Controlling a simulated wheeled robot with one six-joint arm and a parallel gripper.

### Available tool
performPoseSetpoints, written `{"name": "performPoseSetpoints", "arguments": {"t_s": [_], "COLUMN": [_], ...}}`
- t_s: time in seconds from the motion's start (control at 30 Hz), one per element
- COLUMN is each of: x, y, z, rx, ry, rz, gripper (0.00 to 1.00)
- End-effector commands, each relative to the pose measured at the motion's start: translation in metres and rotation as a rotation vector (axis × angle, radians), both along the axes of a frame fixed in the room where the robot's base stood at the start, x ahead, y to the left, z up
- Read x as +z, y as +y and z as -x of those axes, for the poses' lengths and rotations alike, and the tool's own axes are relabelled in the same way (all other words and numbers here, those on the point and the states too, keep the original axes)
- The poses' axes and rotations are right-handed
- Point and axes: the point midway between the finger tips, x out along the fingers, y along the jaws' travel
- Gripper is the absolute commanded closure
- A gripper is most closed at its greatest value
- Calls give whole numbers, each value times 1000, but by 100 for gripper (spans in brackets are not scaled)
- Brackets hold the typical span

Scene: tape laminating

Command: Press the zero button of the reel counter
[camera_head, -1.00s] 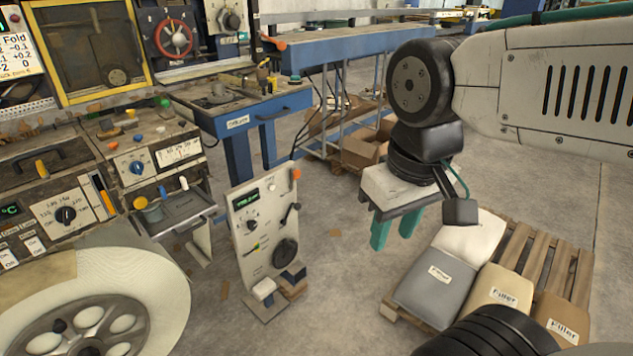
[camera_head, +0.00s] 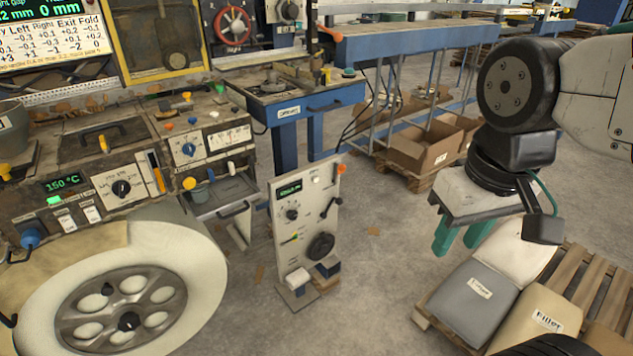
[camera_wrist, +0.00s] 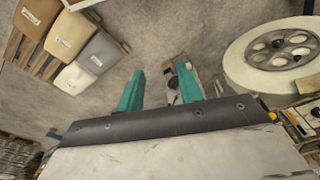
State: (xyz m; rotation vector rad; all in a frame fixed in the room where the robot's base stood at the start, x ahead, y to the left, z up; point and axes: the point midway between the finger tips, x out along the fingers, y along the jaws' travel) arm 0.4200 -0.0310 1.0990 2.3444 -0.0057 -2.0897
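An upright white panel (camera_head: 308,225) stands on the floor at mid picture in the head view. It carries a small green-lit display (camera_head: 289,190), a pale button (camera_head: 316,181), dials and levers. It may be the reel counter; its lettering is too small to read, so I cannot tell which control is zero. My gripper (camera_head: 461,236) hangs to the right of the panel, well apart from it. In the wrist view its two teal fingers (camera_wrist: 159,72) are apart with nothing between them. The right finger partly hides the panel (camera_wrist: 172,86) there.
A large pale reel (camera_head: 205,260) stands at the lower left, before a control bench (camera_head: 80,150). Filler bags (camera_head: 478,295) lie on a pallet (camera_head: 590,275) at the lower right. A blue table (camera_head: 340,96) stands behind. Bare floor lies between panel and pallet.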

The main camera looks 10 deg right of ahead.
Motion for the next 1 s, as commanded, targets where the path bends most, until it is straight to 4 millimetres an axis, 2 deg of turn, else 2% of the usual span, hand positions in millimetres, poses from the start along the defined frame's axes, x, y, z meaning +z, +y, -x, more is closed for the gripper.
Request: {"name": "performPoseSetpoints", "arguments": {"t_s": [0.03,0.1,0.13,1.0], "x": [0,0,0,0], "y": [0,0,0,0], "z": [0,0,0,0], "rx": [0,0,0,0], "ry": [0,0,0,0], "rz": [0,0,0,0], "gripper": [75,94,100,100]}}
